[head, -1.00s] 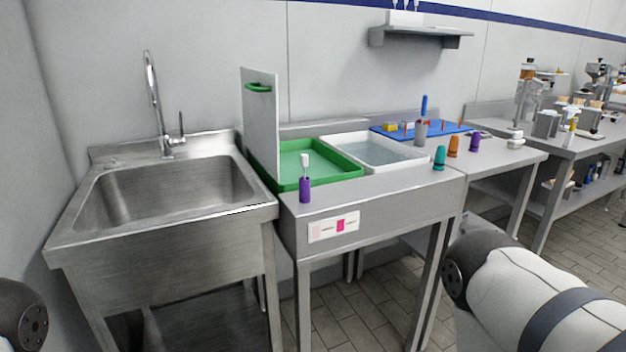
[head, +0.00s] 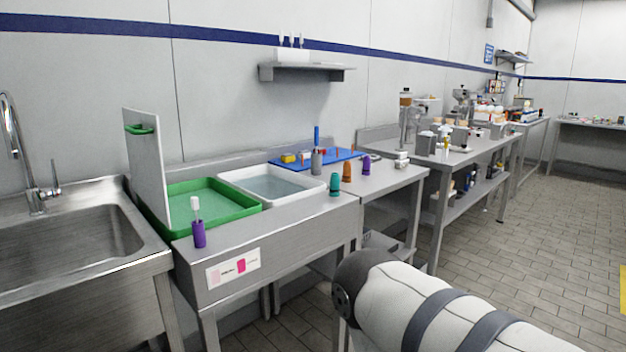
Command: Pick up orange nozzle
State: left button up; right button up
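Neither of my grippers is in the head view. Only a white and dark link of my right arm shows at the lower right, in front of the table and apart from the cones.
A green tray (head: 250,208) and a white tray (head: 226,182) of water sit left of the cones. A blue mat (head: 345,153) with small items lies behind. A purple brush holder (head: 199,236) stands at the front left. A steel sink (head: 140,236) is far left. Tiled floor (head: 560,215) is open at right.

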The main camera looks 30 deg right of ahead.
aim_at(347, 167)
jog(key=i+l+u, duration=0.1)
jog(key=l+u, duration=0.15)
jog(key=l, duration=0.75)
jog(key=l+u, duration=0.2)
jog(key=l, duration=0.8)
jog(key=k+l+u, duration=0.1)
jog(key=l+u, duration=0.15)
jog(key=l, duration=0.7)
